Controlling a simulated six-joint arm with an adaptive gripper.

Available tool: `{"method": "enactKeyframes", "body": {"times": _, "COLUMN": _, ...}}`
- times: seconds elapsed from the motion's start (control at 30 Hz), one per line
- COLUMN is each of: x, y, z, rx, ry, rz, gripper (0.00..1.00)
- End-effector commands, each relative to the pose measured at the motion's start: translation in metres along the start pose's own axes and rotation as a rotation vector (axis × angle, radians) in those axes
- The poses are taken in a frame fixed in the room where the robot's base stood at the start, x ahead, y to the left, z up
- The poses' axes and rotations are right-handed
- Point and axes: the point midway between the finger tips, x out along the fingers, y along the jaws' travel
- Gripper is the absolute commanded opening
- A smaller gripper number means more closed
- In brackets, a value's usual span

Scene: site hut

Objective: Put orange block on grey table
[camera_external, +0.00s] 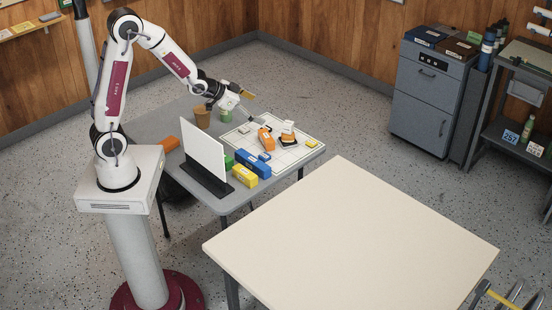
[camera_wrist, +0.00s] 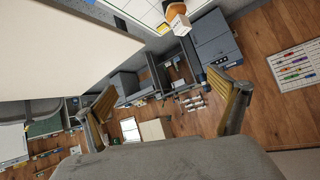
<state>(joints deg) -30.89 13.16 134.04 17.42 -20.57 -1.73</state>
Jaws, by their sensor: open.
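The grey table (camera_external: 231,199) stands beside my arm's base. One orange block (camera_external: 265,139) stands on a white gridded board (camera_external: 290,157) on that table. Another orange piece (camera_external: 166,144) lies on the bare grey top, left of an upright white panel. My gripper (camera_external: 250,108) is open and empty, above the far part of the table, near a green cup and up from the board. In the wrist view my gripper (camera_wrist: 168,98) shows two spread tan fingers with nothing between them. An orange thing (camera_wrist: 176,9) shows at that view's top edge, partly cut off.
The upright white panel (camera_external: 203,150) stands on a dark base. Blue (camera_external: 253,162) and yellow (camera_external: 244,176) blocks are at the near edge. A brown cup (camera_external: 202,117) and the green cup (camera_external: 226,115) stand at the back. A bare cream table (camera_external: 350,235) is to the right.

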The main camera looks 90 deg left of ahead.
Motion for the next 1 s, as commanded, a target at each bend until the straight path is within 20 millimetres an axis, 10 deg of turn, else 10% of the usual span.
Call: {"method": "enactKeyframes", "body": {"times": 1.0, "x": 0.111, "y": -0.095, "z": 0.099, "rx": -0.155, "ry": 0.238, "rz": -0.012, "gripper": 0.96}}
